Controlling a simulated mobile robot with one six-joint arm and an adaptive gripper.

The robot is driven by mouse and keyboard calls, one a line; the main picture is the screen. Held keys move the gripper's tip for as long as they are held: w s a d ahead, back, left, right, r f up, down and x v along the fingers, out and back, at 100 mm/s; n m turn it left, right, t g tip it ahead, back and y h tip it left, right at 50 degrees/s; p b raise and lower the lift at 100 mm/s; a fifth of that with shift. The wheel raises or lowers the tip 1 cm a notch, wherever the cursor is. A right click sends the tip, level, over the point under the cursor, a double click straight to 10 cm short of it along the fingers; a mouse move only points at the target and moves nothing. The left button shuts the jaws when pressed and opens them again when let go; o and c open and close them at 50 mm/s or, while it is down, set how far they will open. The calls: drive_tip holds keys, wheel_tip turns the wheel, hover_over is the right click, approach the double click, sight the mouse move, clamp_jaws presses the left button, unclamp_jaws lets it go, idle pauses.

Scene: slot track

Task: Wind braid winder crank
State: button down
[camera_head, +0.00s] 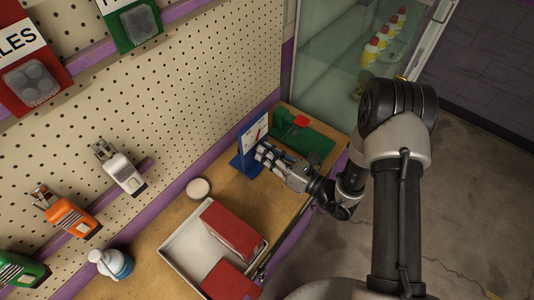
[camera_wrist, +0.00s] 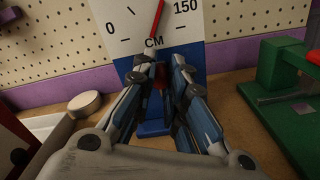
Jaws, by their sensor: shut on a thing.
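The winder is a blue stand (camera_head: 246,166) with a white dial panel (camera_head: 252,133) on the bench by the pegboard. In the wrist view its panel (camera_wrist: 115,22) shows 0, 150, CM and a red pointer (camera_wrist: 157,20) tilted slightly right of upright. My gripper (camera_head: 262,153) is in front of the stand, below the dial. In the wrist view my gripper (camera_wrist: 164,70) has its fingers closed in around a small part, where a bit of red shows between them. I take this part to be the crank; the fingers hide most of it.
A green device (camera_head: 312,142) with a red part stands close right of the winder. A white round disc (camera_head: 198,188) and a pale tray (camera_head: 183,246) with red boxes (camera_head: 231,228) lie to the left. The pegboard (camera_head: 190,90) rises behind. A glass cabinet (camera_head: 335,55) stands beyond the bench.

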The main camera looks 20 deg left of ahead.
drive_tip(key=c, duration=1.6)
unclamp_jaws()
drive_tip(key=shift+o, duration=0.2)
drive_tip(key=v, duration=1.2)
